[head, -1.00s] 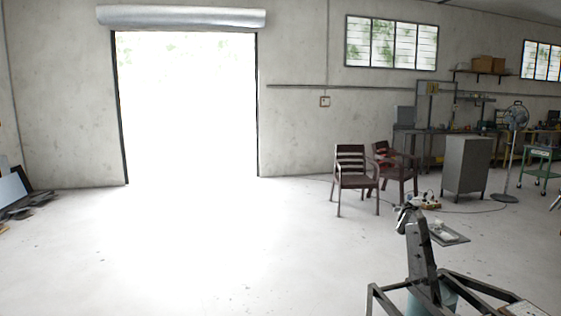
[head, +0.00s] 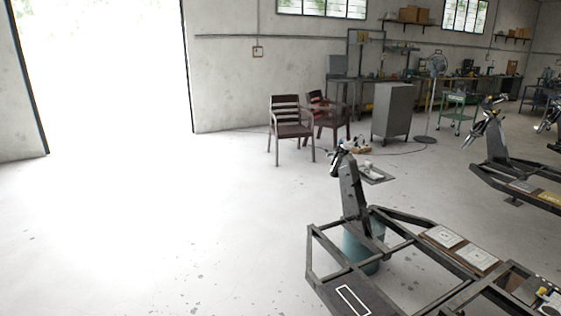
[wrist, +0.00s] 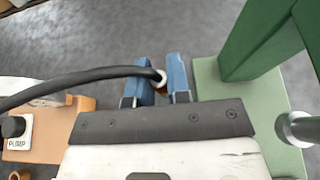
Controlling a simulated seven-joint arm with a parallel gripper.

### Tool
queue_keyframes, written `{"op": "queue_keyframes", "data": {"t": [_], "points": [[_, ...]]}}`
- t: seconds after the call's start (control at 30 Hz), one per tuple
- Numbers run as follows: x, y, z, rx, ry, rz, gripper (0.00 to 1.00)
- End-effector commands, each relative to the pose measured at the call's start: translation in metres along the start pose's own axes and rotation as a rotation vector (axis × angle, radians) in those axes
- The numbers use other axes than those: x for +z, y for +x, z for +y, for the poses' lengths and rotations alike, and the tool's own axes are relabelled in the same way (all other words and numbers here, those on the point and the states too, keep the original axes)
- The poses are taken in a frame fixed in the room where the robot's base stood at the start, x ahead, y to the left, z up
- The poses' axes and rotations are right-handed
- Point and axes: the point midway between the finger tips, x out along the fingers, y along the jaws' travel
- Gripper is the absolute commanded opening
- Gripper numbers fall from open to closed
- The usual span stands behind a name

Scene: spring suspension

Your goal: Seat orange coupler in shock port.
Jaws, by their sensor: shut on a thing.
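In the wrist view, my gripper (wrist: 162,82) has blue fingers close together on a small piece at the end of a black hose (wrist: 85,78). The piece shows a pale round end and a sliver of orange-brown (wrist: 164,91), which fits the orange coupler; the fingers hide most of it. The hose comes in from the left and crosses over the left finger. I cannot pick out the shock port with certainty in either view. My gripper does not show in the head view.
In the wrist view, a green frame (wrist: 262,40) and a metal cylinder (wrist: 301,129) stand close on the right. An orange part with a "PUMP" label (wrist: 18,143) is at left. The head view shows a dark metal frame (head: 318,262), chairs (head: 290,128) and open floor.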

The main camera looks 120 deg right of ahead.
Motion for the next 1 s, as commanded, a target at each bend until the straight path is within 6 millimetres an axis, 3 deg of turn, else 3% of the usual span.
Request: {"op": "queue_keyframes", "data": {"t": [0.47, 1.0], "points": [[0.003, 0.0, 0.002, 0.008, -0.004, 0.0, 0.0], [0.033, -0.004, 0.029, 0.094, -0.04, 0.001, 0.0]]}}
